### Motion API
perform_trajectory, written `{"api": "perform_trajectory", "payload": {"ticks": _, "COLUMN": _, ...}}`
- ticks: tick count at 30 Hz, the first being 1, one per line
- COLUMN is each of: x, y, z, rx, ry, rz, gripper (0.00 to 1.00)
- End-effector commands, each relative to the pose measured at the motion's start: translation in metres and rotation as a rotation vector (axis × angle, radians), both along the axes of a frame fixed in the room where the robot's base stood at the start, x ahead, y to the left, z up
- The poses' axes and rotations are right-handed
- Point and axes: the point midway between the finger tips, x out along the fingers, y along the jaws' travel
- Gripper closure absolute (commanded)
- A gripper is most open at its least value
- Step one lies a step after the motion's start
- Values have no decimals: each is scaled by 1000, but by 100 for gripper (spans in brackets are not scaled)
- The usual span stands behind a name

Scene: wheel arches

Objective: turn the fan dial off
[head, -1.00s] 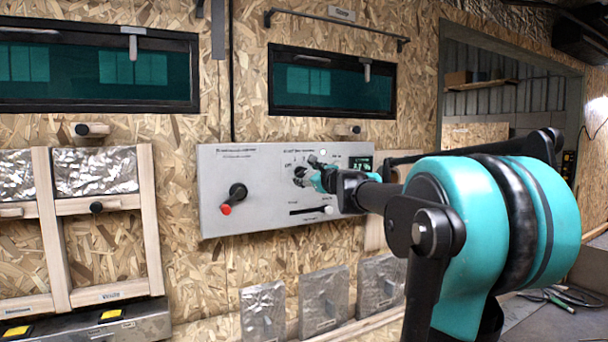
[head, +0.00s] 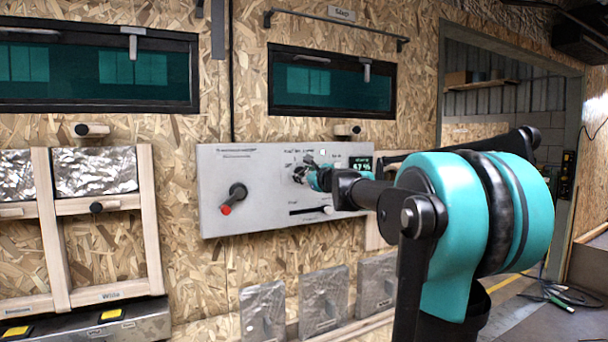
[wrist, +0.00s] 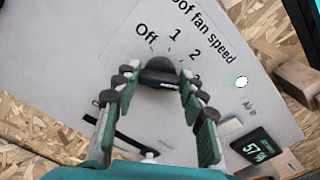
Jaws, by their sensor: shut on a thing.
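The black fan dial (wrist: 160,74) sits on a grey control panel (head: 265,205) fixed to the wood-chip wall. In the wrist view, the words "Roof fan speed" and the marks Off, 1, 2 and 3 arc around it. My gripper (wrist: 157,80) is shut on the dial, with one finger at each side of it. In the head view my gripper (head: 308,174) reaches the panel from the right and hides most of the dial. I cannot tell for sure which mark the dial points to.
A black lever with a red end (head: 234,198) is left of the dial. A slider (head: 312,211) sits below, and a lit display (wrist: 257,146) is close to the right finger. Windows (head: 331,82) are above. Grey plates (head: 323,296) stand below.

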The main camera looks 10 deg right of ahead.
Motion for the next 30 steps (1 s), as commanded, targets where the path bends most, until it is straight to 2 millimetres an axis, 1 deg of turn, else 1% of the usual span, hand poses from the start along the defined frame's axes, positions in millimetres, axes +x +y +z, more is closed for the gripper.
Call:
{"api": "perform_trajectory", "payload": {"ticks": 8, "x": 0, "y": 0, "z": 0, "rx": -31, "ry": -10, "rz": 0, "gripper": 88}}
{"api": "perform_trajectory", "payload": {"ticks": 14, "x": 0, "y": 1, "z": 0, "rx": -126, "ry": -41, "rz": 0, "gripper": 88}}
{"api": "perform_trajectory", "payload": {"ticks": 20, "x": 0, "y": 1, "z": -1, "rx": -282, "ry": -93, "rz": 1, "gripper": 88}}
{"api": "perform_trajectory", "payload": {"ticks": 30, "x": -1, "y": 2, "z": -1, "rx": -591, "ry": -193, "rz": 1, "gripper": 88}}
